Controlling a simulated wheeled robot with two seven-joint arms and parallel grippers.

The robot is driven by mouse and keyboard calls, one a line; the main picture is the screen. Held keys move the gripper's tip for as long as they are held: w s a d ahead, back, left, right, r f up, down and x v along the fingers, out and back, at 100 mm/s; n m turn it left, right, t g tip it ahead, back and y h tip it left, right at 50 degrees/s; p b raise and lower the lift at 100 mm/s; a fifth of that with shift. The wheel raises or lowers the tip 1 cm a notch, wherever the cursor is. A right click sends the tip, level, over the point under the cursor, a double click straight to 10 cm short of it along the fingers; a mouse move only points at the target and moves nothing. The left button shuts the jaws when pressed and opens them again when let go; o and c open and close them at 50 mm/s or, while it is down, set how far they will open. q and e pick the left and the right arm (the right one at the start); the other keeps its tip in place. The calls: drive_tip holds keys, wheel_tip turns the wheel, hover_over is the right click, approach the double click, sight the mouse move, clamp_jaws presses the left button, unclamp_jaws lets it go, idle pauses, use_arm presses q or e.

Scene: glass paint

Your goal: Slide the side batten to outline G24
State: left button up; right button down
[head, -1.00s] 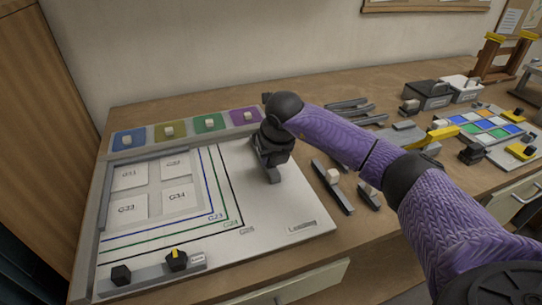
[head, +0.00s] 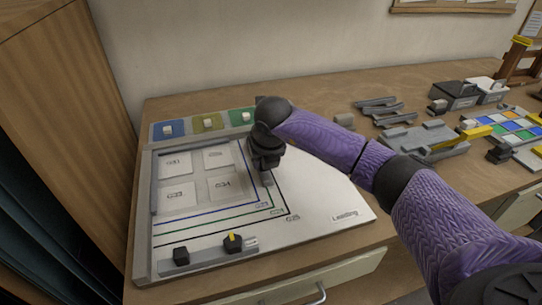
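The white board (head: 335,190) lies on the bench, with blue, green and black outlines (head: 297,214) marked G23, G24 and G25. My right gripper (head: 267,168) points down over the board's right side and appears shut on the side batten. The grey batten (head: 268,180) shows only as a short end below the gripper. It sits across the right-hand run of the outlines; the hand hides which line it meets. My fingertips are mostly hidden. My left gripper is not in view.
Blue (head: 168,130), olive (head: 208,122) and green tiles with white knobs line the back. Grey holders and a coloured-tile tray (head: 508,128) stand at right.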

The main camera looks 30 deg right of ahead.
drive_tip(key=shift+s+d, duration=0.1)
drive_tip(key=shift+d, duration=0.25)
drive_tip(key=shift+c, duration=2.2)
unclamp_jaws()
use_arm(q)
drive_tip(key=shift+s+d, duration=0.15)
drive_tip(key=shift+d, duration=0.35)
use_arm(e)
drive_tip(key=shift+r, duration=0.1)
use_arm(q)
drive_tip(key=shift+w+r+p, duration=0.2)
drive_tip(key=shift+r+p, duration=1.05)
use_arm(e)
drive_tip(key=v, duration=0.9)
drive_tip(key=shift+s+r, duration=0.25)
drive_tip(key=shift+r, duration=0.05)
